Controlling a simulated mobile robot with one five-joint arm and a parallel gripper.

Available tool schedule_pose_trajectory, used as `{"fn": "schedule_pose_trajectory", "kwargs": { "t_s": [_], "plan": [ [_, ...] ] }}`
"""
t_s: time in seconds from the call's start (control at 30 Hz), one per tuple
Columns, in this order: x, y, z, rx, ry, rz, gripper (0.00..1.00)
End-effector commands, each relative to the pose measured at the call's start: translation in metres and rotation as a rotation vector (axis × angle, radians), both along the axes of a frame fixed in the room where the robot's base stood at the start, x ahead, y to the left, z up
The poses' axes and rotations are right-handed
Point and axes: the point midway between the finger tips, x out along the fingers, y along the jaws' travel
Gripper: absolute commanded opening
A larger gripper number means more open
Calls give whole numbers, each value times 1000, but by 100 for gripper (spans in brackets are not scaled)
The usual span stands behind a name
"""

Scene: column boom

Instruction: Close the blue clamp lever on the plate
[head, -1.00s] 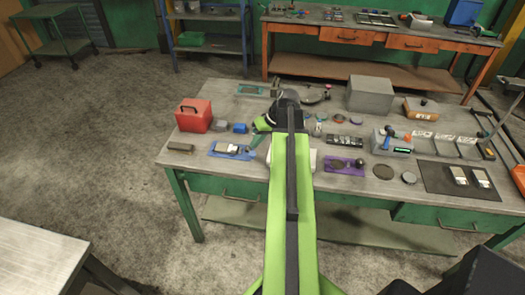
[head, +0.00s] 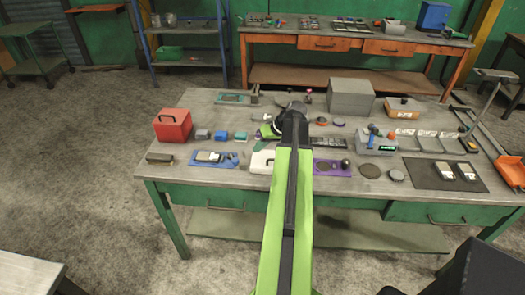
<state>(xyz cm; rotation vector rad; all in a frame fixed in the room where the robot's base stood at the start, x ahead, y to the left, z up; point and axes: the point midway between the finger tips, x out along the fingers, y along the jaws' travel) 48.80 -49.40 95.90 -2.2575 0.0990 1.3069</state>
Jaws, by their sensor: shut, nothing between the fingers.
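A short blue lever (head: 374,130) stands up from a grey box (head: 377,147) on the right half of the workbench, with a red knob beside it. A flat blue plate (head: 228,160) with a pale block on it lies left of centre. I cannot tell which of these is the clamp.
A red box (head: 173,125) stands at the left and a large grey box (head: 351,97) at the back. A purple plate (head: 333,168) lies right of my arm. A white object (head: 261,162) is partly behind my arm. Small blocks and bins crowd the bench.

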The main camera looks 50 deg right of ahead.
Motion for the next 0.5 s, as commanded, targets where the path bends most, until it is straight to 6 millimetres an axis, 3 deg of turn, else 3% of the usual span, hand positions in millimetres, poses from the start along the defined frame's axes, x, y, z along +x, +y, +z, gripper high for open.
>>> {"fn": "schedule_pose_trajectory", "kwargs": {
  "t_s": [0.03, 0.17, 0.3, 0.5],
  "plan": [
    [6, 2, -20, -1, 0, 1, 0],
    [21, 7, -42, 1, 0, 2, 0],
    [31, 28, -37, -1, 0, 1, 0],
    [39, 40, -38, 1, 0, -2, 0]
  ]
}}
